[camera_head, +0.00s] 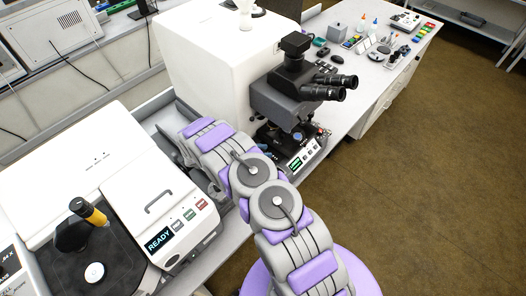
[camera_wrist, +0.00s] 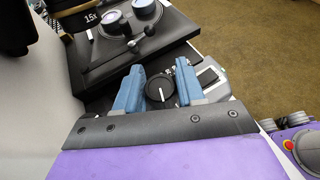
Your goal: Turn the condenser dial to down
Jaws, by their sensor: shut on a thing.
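The condenser dial (camera_wrist: 157,84) is a round black knob with a white pointer line, seen in the wrist view between the two blue fingers of my gripper (camera_wrist: 160,68). The fingers are closed on the dial's left and right sides. The pointer line runs nearly straight up and down in the picture. The infrared microscope (camera_head: 295,90) stands on the bench in the head view, with black eyepieces at its right.
A black stage plate with a lever (camera_wrist: 118,52) and a 15x objective (camera_wrist: 76,18) lie just beyond my fingers. A white instrument with a READY screen (camera_head: 159,241) stands at the front left. The brown floor (camera_head: 420,170) at right is clear.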

